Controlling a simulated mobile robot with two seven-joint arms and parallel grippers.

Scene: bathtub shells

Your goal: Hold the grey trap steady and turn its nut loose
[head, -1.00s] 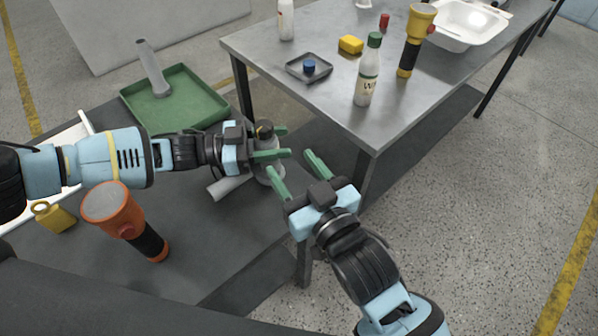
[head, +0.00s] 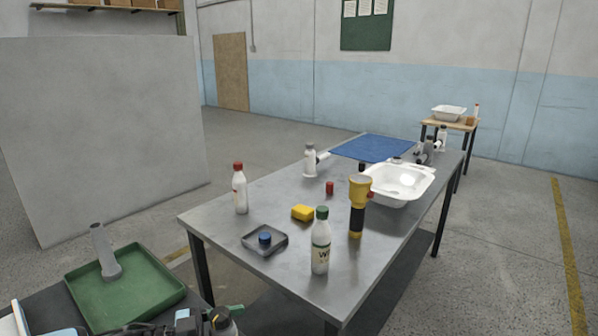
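The grey trap (head: 228,328) shows only as a small grey piece with a dark top at the bottom edge, beside my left gripper (head: 222,314). The rest of it and its nut are cut off or cannot be made out. My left gripper is mostly below the picture. A bit of green finger and a light blue part show, and I cannot tell whether it grips the trap. My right gripper is out of view.
A green tray (head: 73,283) with a grey pipe piece (head: 106,258) is at lower left.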

